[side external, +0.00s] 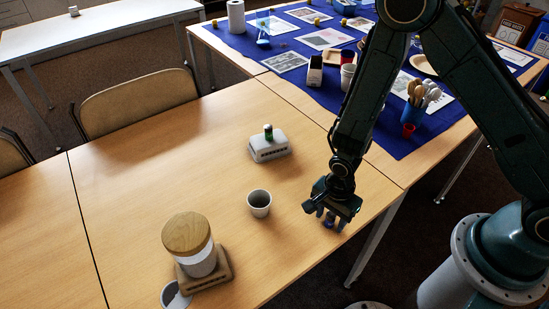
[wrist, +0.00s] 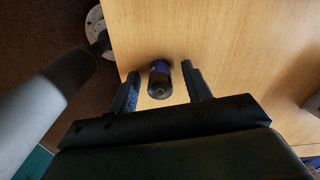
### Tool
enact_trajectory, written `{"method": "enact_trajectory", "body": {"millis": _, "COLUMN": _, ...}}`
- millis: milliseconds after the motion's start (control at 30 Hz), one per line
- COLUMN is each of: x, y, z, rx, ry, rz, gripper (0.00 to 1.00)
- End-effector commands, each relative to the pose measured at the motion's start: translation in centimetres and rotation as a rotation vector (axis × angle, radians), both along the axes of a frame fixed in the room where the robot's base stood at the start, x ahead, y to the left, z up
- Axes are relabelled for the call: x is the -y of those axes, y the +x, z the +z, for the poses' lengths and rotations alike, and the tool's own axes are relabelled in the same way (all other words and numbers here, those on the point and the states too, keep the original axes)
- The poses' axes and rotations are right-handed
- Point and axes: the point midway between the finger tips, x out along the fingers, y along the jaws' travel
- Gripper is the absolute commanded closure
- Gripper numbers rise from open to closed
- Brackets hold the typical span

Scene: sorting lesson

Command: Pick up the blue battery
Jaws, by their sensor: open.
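The blue battery (wrist: 160,80) lies or stands near the table's corner in the wrist view, dark at its near end with a blue body. My gripper (wrist: 161,84) is open, with one finger on each side of the battery and a gap visible to both. In the side view my gripper (side external: 331,219) is low over the table's right edge, and a small bit of the blue battery (side external: 329,222) shows between the fingers. Most of it is hidden there.
A grey cup (side external: 259,203) stands left of my gripper. Behind it a green battery (side external: 268,132) stands on a white box (side external: 269,149). A wood-lidded jar (side external: 188,236) stands at the front. The blue-covered table (side external: 408,140) behind is crowded. The table edge is close.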

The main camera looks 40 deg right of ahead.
Motion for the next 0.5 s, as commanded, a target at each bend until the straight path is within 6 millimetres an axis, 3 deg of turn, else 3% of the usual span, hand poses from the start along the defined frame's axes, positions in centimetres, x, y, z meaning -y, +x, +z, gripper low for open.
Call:
{"method": "enact_trajectory", "body": {"millis": 400, "x": 0.0, "y": 0.02, "z": 0.03, "rx": 0.001, "ry": 0.0, "rz": 0.0, "gripper": 0.51}}
{"method": "enact_trajectory", "body": {"millis": 433, "x": 0.0, "y": 0.02, "z": 0.03, "rx": 0.001, "ry": 0.0, "rz": 0.0, "gripper": 0.53}}
{"method": "enact_trajectory", "body": {"millis": 500, "x": 0.0, "y": 0.02, "z": 0.03, "rx": 0.001, "ry": 0.0, "rz": 0.0, "gripper": 0.67}}
